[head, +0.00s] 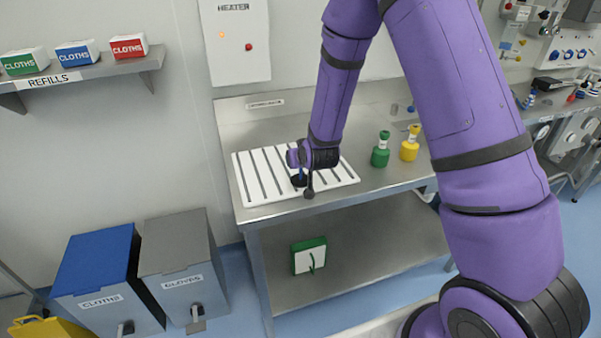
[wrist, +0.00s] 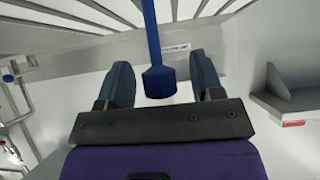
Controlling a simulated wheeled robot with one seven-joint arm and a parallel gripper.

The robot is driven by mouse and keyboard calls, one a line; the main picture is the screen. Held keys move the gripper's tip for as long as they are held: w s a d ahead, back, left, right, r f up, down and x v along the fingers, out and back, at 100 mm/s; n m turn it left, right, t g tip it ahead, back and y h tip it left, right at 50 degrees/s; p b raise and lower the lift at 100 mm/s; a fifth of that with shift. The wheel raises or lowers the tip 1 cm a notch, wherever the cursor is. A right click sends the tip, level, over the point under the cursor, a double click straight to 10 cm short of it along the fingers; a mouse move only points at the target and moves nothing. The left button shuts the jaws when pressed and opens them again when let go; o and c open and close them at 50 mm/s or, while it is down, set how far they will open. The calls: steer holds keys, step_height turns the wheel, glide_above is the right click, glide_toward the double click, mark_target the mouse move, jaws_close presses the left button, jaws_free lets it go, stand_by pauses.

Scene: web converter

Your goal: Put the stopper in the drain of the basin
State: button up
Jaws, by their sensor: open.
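A blue rod with a wider faceted end (wrist: 159,82), which looks like the stopper's handle, is between the fingers of my gripper (wrist: 163,72) in the wrist view. The fingers are open, with a gap on each side of the blue end. In the head view my gripper (head: 302,178) is low over the white slatted rack (head: 256,172) on the steel bench. A small dark blue part shows at the gripper there, mostly hidden by it. The stopper's lower part is not clear. I cannot make out the basin or its drain.
A green bottle (head: 380,153) and a yellow bottle (head: 409,146) stand on the bench right of the rack. A green and white box (head: 309,256) sits on the lower shelf. A wall heater (head: 235,42) is behind. Two bins stand left. A white edge (head: 385,328) shows at the bottom.

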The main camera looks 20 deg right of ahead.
steer(key=shift+x, duration=0.85)
steer(key=c, duration=1.1)
steer(key=shift+o, duration=0.2)
steer(key=shift+r, duration=0.2)
